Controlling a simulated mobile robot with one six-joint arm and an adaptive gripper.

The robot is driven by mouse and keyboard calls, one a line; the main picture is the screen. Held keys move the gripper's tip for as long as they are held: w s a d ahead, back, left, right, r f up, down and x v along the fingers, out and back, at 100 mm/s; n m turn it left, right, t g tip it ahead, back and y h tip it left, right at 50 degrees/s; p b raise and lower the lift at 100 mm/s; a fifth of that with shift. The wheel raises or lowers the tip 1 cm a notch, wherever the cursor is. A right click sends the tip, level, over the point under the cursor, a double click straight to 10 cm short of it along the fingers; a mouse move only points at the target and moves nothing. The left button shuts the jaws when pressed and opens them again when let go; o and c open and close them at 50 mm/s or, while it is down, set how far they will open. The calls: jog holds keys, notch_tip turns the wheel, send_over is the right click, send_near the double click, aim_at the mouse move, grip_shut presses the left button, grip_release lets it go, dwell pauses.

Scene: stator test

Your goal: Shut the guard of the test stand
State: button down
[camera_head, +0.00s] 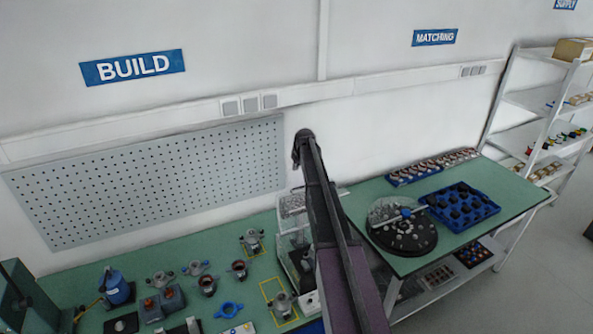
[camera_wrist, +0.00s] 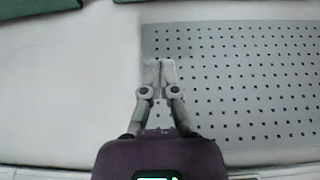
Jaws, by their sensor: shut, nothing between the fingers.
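The test stand (camera_head: 284,246) appears to be the clear-walled unit at the right end of the green build bench in the head view. My arm crosses in front of its right side and hides part of it. A clear panel shows at its upper part, but I cannot tell how far the guard is open. My gripper (camera_wrist: 160,68) is shut and empty in the wrist view, with its fingertips together in front of the wall and pegboard. The test stand does not show in the wrist view. In the head view my gripper cannot be made out at the arm's far end.
A perforated pegboard (camera_head: 150,185) hangs behind the build bench (camera_head: 215,268). Right of my arm, the matching table (camera_head: 375,190) holds a round black turntable (camera_head: 405,240) and blue trays.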

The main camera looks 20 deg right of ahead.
jog(key=shift+s+f+b, duration=0.15)
jog(key=shift+f+b, duration=3.75)
jog(key=shift+f, duration=0.25)
jog(key=shift+s+d, duration=0.1)
